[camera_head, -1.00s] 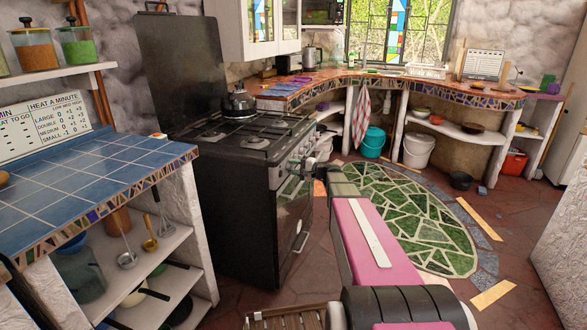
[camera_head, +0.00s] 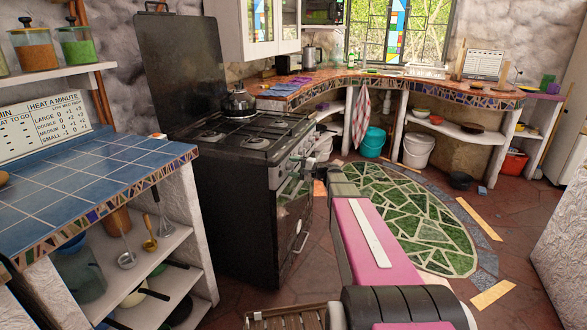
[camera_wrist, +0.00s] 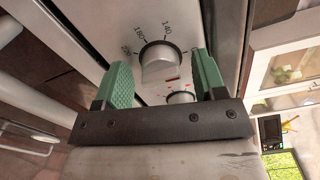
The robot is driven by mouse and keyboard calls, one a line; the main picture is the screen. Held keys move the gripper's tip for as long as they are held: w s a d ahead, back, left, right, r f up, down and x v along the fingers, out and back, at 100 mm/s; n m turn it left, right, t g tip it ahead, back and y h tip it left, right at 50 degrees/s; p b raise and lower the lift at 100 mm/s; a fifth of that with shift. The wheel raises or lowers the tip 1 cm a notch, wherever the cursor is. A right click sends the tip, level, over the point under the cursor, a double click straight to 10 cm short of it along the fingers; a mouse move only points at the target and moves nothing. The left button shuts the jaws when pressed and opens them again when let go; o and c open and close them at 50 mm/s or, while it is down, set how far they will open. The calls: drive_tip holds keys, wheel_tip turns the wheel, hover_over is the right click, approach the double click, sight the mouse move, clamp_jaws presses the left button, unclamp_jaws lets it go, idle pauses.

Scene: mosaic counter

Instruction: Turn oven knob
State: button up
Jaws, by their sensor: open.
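The black oven with a gas hob (camera_head: 236,200) stands left of centre in the head view, with its silver control panel (camera_head: 300,146) facing right. In the wrist view, the silver oven knob (camera_wrist: 160,66) sits in front of a dial marked with numbers such as 140 and 180. A second, smaller-looking knob (camera_wrist: 180,97) shows below it, partly hidden by my gripper. My gripper (camera_wrist: 163,74) is open, with one green finger to the left of the knob and one to the right. Gaps show on both sides, and I cannot tell whether either finger touches it.
A kettle (camera_head: 239,104) stands on the hob. A blue-tiled counter (camera_head: 85,185) with open shelves is at the left. A curved mosaic counter (camera_head: 400,88) runs along the back. A green mosaic patch (camera_head: 420,225) covers open floor right of the oven.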

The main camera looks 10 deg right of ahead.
drive_tip(key=v, duration=1)
drive_tip(key=shift+s+d, duration=0.2)
drive_tip(key=shift+d, duration=0.1)
drive_tip(key=s+a+f+n+g+h, duration=0.4)
drive_tip(key=s+a+f+g+h, duration=0.3)
drive_tip(key=s+a+f, duration=0.6)
drive_tip(key=s+d+f+n+g+h, duration=0.1)
drive_tip(key=s+n+h, duration=0.1)
drive_tip(key=s+h, duration=0.2)
drive_tip(key=s+d+f+n+g+h, duration=0.1)
drive_tip(key=s+h, duration=0.3)
drive_tip(key=s, duration=0.5)
drive_tip(key=shift+s+d+f+n+h, duration=0.35)
drive_tip(key=shift+d+f+n, duration=0.25)
drive_tip(key=shift+d+f, duration=0.15)
